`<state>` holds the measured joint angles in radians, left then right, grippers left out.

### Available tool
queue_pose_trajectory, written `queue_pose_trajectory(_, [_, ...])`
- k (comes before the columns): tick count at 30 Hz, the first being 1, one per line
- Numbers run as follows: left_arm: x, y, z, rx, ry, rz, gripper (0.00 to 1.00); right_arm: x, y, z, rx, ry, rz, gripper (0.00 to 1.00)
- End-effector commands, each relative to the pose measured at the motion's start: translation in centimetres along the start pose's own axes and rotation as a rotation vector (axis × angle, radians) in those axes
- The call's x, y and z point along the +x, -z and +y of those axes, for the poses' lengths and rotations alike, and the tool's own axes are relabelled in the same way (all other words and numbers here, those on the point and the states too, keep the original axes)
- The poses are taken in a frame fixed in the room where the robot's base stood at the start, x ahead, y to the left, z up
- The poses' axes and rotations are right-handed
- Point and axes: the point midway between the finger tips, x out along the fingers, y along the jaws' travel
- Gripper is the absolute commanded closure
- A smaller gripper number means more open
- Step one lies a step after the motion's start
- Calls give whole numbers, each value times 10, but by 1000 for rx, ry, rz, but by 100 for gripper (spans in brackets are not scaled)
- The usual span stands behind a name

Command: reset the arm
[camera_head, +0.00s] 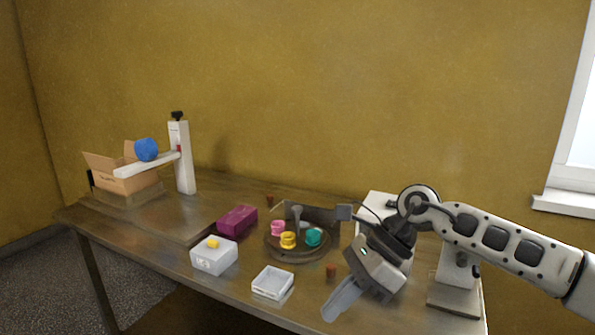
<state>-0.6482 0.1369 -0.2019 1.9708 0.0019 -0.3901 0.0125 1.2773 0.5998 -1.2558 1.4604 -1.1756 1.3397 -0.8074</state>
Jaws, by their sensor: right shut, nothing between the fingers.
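My right gripper (345,298) is at the front right of the table, at the end of the right arm that comes in from the right. It is shut and empty, its fingers pointing down and to the left near the table's front edge. My left gripper is not in view. The wooden table (150,222) runs along the yellow wall.
A round dark tray (288,256) holds pink, yellow and teal pieces. Nearby are a white box (214,257), a purple box (238,220) and a small white tray (272,282). A white post (181,158) and cardboard box (125,178) stand at left.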

Motion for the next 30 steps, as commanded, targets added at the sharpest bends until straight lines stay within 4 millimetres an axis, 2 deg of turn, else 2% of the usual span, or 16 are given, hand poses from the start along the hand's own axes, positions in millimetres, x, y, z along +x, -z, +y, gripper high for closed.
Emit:
queue_pose_trajectory(1, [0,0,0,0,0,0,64,31,-16,14,61,-64,-139,100])
queue_pose_trajectory(4, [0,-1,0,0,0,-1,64,65,-54,35,241,-171,-441,100])
queue_pose_trajectory(7, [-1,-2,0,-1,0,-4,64,77,-83,46,482,-280,-734,100])
queue_pose_trajectory(9, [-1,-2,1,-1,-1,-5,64,78,-93,46,679,-356,-926,100])
queue_pose_trajectory(11, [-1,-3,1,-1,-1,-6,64,75,-93,42,864,-420,-1084,100])
queue_pose_trajectory(14, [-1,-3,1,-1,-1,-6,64,70,-73,27,1204,-518,-1330,100])
queue_pose_trajectory(17, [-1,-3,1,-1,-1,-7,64,73,-28,12,1573,-606,-1551,100])
queue_pose_trajectory(20, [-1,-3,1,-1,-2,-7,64,88,36,7,1966,-672,-1752,100])
queue_pose_trajectory(21, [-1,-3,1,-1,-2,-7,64,97,66,10,2128,-693,-1825,100])
queue_pose_trajectory(23, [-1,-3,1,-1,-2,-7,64,112,108,19,2351,-711,-1921,100])
queue_pose_trajectory(24, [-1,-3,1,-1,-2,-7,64,122,134,29,-2313,667,1837,100])
queue_pose_trajectory(27, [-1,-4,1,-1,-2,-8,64,146,190,58,-2144,551,1607,100])
queue_pose_trajectory(30, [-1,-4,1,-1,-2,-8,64,164,227,87,-2015,467,1450,100])
